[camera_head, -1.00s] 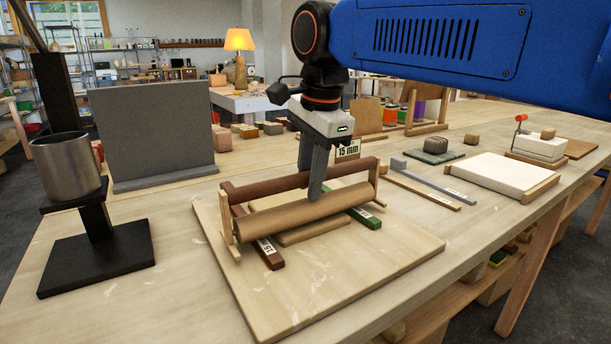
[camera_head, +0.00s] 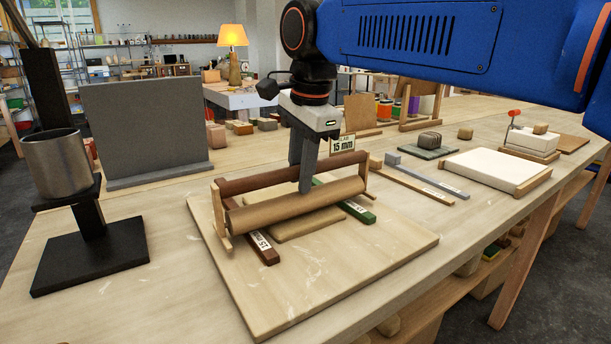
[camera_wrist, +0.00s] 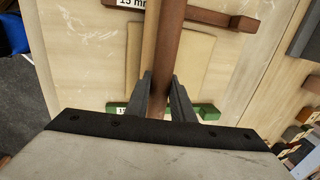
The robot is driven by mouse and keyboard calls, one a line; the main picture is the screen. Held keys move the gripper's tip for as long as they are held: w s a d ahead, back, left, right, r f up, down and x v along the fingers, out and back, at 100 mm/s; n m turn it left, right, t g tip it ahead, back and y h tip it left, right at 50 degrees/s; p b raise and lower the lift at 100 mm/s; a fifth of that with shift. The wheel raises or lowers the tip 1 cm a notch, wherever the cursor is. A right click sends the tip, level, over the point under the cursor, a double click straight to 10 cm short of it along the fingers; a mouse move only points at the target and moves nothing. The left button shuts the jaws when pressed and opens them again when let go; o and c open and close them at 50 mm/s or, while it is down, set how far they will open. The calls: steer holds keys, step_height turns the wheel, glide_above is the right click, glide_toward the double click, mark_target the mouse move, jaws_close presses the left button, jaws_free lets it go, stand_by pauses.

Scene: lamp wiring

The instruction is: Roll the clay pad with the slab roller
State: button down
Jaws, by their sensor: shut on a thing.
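The slab roller is a pale wooden cylinder (camera_head: 290,207) with a dark brown handle bar (camera_head: 250,183) between wooden end brackets. It lies across the tan clay pad (camera_head: 310,225), which shows in front of the cylinder. A dark red rail (camera_head: 262,247) and a green rail (camera_head: 357,212) flank the pad, both with white labels. My gripper (camera_head: 305,185) reaches down from above, its fingers shut on the handle bar near mid-length. In the wrist view the bar (camera_wrist: 169,45) runs between my fingertips (camera_wrist: 160,85), with pad (camera_wrist: 195,65) visible beside it.
Everything rests on a pale board (camera_head: 330,275) on the workbench. A metal cup (camera_head: 57,165) on a black stand and an upright grey slab (camera_head: 145,130) are at left. A 15 mm sign (camera_head: 342,144) stands behind the roller. White slabs (camera_head: 495,170) lie at right.

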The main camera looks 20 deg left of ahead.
steer(key=shift+w+a+f, duration=0.1)
steer(key=shift+w+a, duration=1.6)
steer(key=shift+a, duration=0.15)
steer(key=shift+w+a, duration=0.9)
steer(key=shift+a, duration=0.2)
steer(key=shift+w+a, duration=1.05)
steer(key=shift+a, duration=0.2)
steer(key=shift+s+f, duration=0.1)
steer(key=shift+s, duration=0.05)
steer(key=shift+s+d, duration=1.05)
steer(key=shift+d, duration=0.2)
steer(key=shift+s+d+r, duration=0.1)
steer(key=shift+s+d, duration=0.55)
steer(key=shift+d, duration=0.15)
steer(key=shift+s+d+r, duration=0.1)
steer(key=shift+s+d, duration=0.5)
steer(key=shift+d, duration=0.2)
steer(key=shift+s+d+f, duration=0.1)
steer(key=shift+s+d, duration=0.95)
steer(key=shift+d, duration=0.2)
steer(key=shift+s+d+f, duration=0.1)
steer(key=shift+s+d, duration=0.95)
steer(key=shift+d, duration=0.2)
